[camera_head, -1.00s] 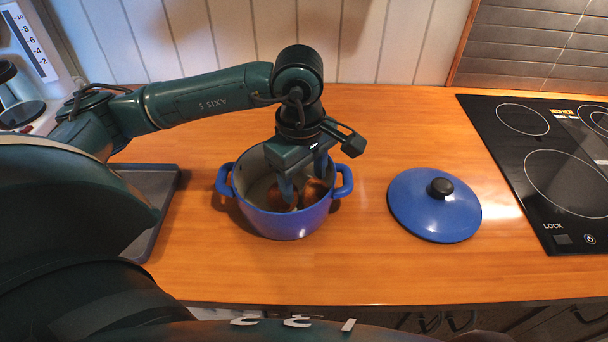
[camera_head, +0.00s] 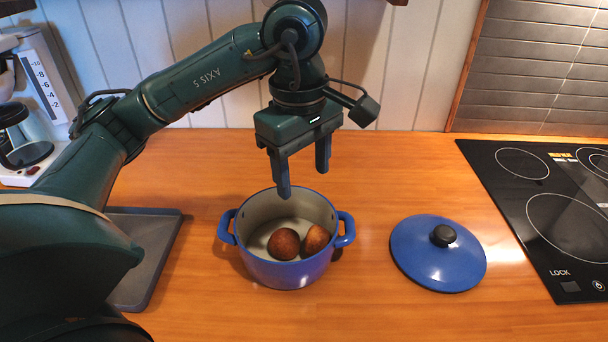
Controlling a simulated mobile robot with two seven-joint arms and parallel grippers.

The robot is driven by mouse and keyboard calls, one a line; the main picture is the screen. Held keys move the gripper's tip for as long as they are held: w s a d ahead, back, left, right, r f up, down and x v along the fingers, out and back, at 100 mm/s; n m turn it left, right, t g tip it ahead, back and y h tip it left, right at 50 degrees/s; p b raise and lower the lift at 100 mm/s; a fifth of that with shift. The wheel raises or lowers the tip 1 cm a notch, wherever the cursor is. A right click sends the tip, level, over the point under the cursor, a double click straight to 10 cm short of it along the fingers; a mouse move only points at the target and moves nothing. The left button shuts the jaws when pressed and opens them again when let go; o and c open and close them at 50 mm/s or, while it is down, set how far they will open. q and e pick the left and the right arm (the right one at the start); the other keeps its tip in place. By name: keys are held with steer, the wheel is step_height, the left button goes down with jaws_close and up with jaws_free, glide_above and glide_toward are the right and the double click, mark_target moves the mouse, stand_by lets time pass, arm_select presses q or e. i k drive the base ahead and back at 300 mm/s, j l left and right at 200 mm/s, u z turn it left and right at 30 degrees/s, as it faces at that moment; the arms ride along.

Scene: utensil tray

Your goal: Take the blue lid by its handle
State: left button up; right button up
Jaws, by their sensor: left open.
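The blue lid (camera_head: 420,262) lies flat on the wooden counter, right of the pot, with its round black handle (camera_head: 443,235) on top. The blue pot (camera_head: 285,273) stands open in the middle and holds two brown round items, one at the left (camera_head: 284,243) and one at the right (camera_head: 316,238). My left gripper (camera_head: 304,184) hangs above the pot, pointing down, open and empty, with its fingertips above the brown items. It is up and to the left of the lid, well apart from the handle. My right gripper is not in view.
A black cooktop (camera_head: 545,210) lies at the right, beyond a strip of bare counter. A grey tray (camera_head: 155,240) lies at the left, partly behind my arm. A coffee maker (camera_head: 28,140) stands at the back left. The counter (camera_head: 375,170) between pot and lid is clear.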

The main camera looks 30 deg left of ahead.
mark_target(439, 253)
steer(key=k, duration=1)
